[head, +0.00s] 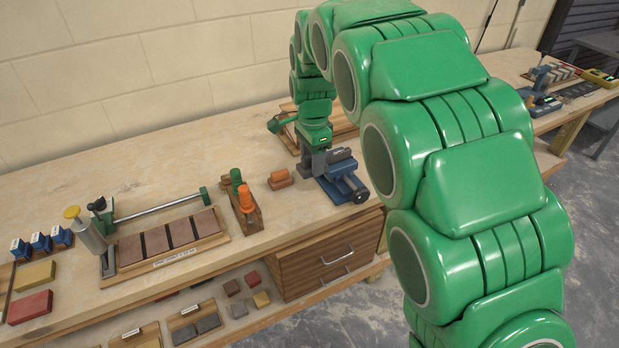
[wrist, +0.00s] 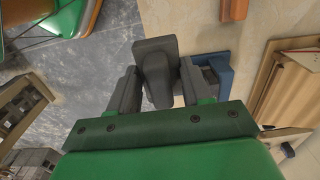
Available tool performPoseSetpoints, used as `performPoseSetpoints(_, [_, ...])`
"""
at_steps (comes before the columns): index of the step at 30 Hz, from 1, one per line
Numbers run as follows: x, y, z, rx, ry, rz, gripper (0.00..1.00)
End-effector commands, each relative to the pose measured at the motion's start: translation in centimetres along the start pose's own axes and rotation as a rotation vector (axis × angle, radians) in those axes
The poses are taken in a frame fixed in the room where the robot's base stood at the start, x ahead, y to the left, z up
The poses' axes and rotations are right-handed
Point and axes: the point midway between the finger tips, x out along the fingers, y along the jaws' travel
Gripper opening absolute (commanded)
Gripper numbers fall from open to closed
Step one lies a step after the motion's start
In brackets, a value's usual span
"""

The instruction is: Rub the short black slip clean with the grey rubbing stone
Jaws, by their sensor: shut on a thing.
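My gripper (head: 308,164) is low over the bench beside the blue vise (head: 343,184). In the wrist view its two dark fingers are shut on a dark grey block (wrist: 155,48) with a rounded grip, which looks like the grey rubbing stone. The vise also shows in the wrist view (wrist: 220,72), just right of the block. I cannot tell whether the block touches anything in the vise. I cannot pick out the short black slip for certain; dark slips (head: 208,323) lie in a labelled tray on the lower shelf.
An orange-brown block (head: 281,179) lies left of the vise. A wooden holder (head: 247,215) with green- and orange-handled tools stands further left, then a rack of brown plates (head: 170,240). Drawers (head: 327,255) sit below the vise. The bench front between holder and vise has some free room.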

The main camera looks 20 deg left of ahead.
Motion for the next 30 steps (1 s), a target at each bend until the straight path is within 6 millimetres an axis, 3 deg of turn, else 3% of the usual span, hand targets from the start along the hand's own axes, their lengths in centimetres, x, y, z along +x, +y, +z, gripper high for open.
performPoseSetpoints(15, [-1.9, -6.3, -6.6, 0.001, 0.001, -0.002, 0.24])
performPoseSetpoints(24, [-2.6, -8.4, -10.1, 0.005, 0.002, -0.002, 0.24])
performPoseSetpoints(30, [-2.9, -8.9, -11.1, 0.005, 0.003, -0.003, 0.24])
